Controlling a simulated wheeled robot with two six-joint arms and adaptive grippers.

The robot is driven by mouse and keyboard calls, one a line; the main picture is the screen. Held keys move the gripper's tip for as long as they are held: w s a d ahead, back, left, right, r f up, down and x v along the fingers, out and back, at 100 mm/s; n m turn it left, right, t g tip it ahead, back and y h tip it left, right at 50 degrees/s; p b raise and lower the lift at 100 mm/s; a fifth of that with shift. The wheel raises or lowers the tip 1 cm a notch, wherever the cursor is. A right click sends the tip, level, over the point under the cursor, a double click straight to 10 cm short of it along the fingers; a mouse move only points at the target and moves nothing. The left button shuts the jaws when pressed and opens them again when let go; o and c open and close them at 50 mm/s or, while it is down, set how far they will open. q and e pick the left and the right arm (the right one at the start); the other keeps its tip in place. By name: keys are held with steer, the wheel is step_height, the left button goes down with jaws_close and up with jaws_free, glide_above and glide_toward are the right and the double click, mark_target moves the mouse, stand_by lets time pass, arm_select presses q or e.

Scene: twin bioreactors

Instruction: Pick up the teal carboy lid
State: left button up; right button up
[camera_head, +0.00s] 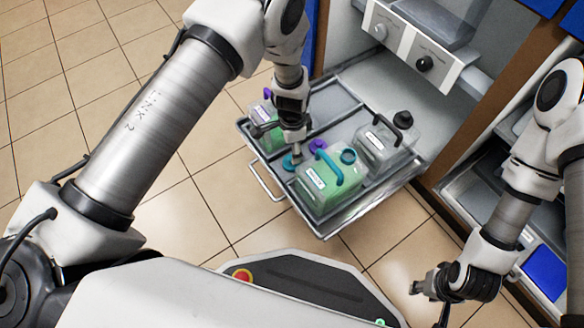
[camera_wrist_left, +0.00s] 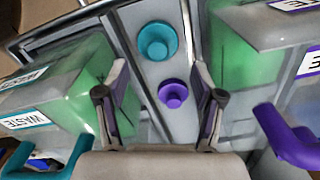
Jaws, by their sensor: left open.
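The teal carboy lid (camera_wrist_left: 157,41) lies on the tray floor in the left wrist view, beyond my fingertips. In the head view the teal lid (camera_head: 288,162) shows beside the left gripper, left of the green carboy with a teal handle (camera_head: 318,198). A purple lid (camera_wrist_left: 172,94) lies close by, between the fingers as seen in the wrist view. My left gripper (camera_head: 295,150) points down over the lids; in the wrist view it (camera_wrist_left: 160,72) is open and empty. My right gripper (camera_head: 417,287) hangs at lower right, away from the tray; its jaw opening is unclear.
The wire-edged tray (camera_head: 325,229) also holds a green carboy with a purple handle (camera_head: 265,136) at left and a clear carboy with a black handle (camera_head: 378,150). Carboys flank the lids closely. A cabinet with knobs (camera_head: 412,45) stands behind.

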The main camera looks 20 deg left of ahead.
mark_target(288, 166)
arm_select(q)
steer(key=f+b, duration=0.1)
steer(key=f, duration=0.1)
steer(key=f+b, duration=0.3)
steer(key=f, duration=0.1)
steer(key=shift+s+a+f, duration=0.1)
steer(key=shift+s+f, duration=0.15)
steer(key=shift+r, duration=0.25)
steer(key=c, duration=0.6)
steer(key=shift+o, duration=0.2)
